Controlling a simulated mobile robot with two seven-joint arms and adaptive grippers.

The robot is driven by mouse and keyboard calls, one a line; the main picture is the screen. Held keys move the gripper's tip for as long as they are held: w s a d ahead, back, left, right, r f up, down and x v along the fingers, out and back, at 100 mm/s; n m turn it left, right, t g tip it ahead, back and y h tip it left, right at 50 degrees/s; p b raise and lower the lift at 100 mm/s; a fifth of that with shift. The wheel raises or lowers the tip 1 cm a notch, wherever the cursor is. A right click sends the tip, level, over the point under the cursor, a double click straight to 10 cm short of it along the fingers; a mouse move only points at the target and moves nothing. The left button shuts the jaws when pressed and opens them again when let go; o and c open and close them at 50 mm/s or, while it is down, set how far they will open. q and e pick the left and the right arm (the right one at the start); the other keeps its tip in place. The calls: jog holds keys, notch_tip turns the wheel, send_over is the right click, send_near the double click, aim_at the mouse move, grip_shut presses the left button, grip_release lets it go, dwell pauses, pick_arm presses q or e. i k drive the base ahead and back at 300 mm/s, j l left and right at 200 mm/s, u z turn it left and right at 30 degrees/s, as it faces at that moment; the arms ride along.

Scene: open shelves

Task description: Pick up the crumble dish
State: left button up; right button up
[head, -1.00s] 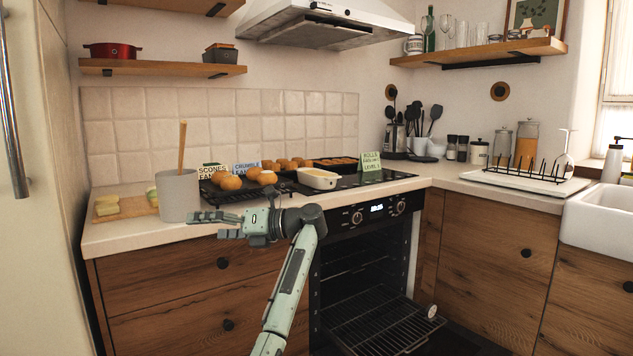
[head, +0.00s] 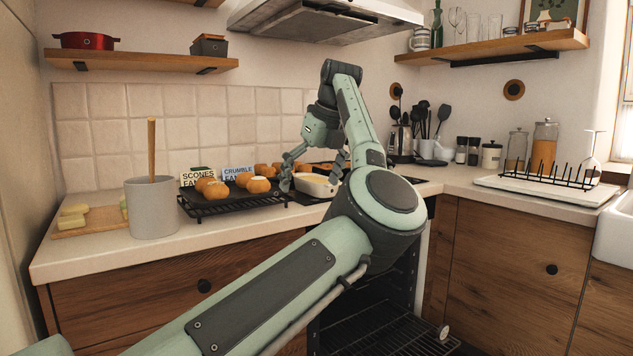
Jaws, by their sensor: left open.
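The crumble dish (head: 314,187), a white oblong dish with a pale filling, sits on the hob beside the black rack of buns. My left gripper (head: 314,172) is open and points down at the dish, with one finger near its left end and the other near its right end. I cannot tell whether the fingers touch it. My arm and the right finger hide part of the dish's right side. My right gripper is not in view.
Round buns (head: 211,188) sit on a black rack (head: 232,202), with scones and crumble cards (head: 238,173) behind. A grey crock (head: 152,208) with a wooden stick stands left. The oven (head: 375,310) below is open. The range hood (head: 320,16) hangs above.

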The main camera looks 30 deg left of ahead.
aim_at(316, 185)
jog(key=i+j, duration=0.8)
jog(key=i, duration=0.1)
